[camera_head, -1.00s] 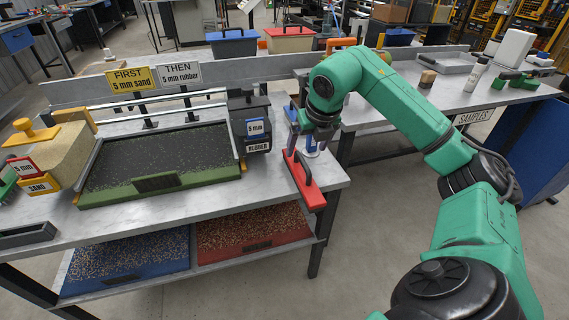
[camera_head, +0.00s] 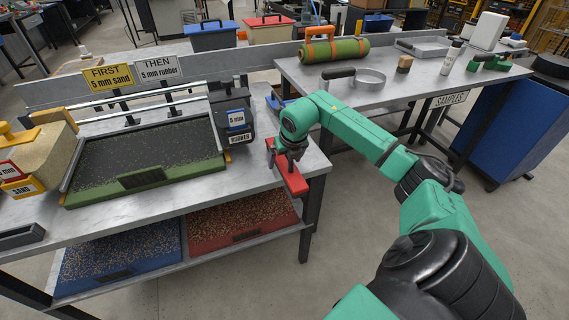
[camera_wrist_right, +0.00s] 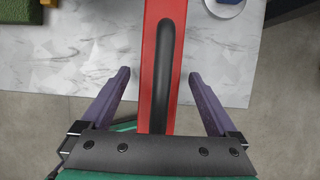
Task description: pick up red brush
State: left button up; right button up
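The red brush (camera_head: 296,183) lies on the right end of the grey work table (camera_head: 262,178). It is a long red block with a black bar handle along its top. My right gripper (camera_head: 291,156) is over the brush and hides part of it in the head view. In the right wrist view the red brush (camera_wrist_right: 150,35) runs between the two purple fingers of my right gripper (camera_wrist_right: 158,76). The fingers are spread, with a gap on each side of the black handle (camera_wrist_right: 164,65). My left gripper is not in view.
A black rubber bin (camera_head: 231,120) and a green-framed tray of dark granules (camera_head: 150,160) stand left of the brush. A blue item (camera_head: 279,101) lies behind it. The samples table (camera_head: 400,85) is beyond. Open floor lies right of the brush.

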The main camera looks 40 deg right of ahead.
jog(key=shift+r, duration=0.1)
grip_shut()
jog(key=shift+r, duration=0.1)
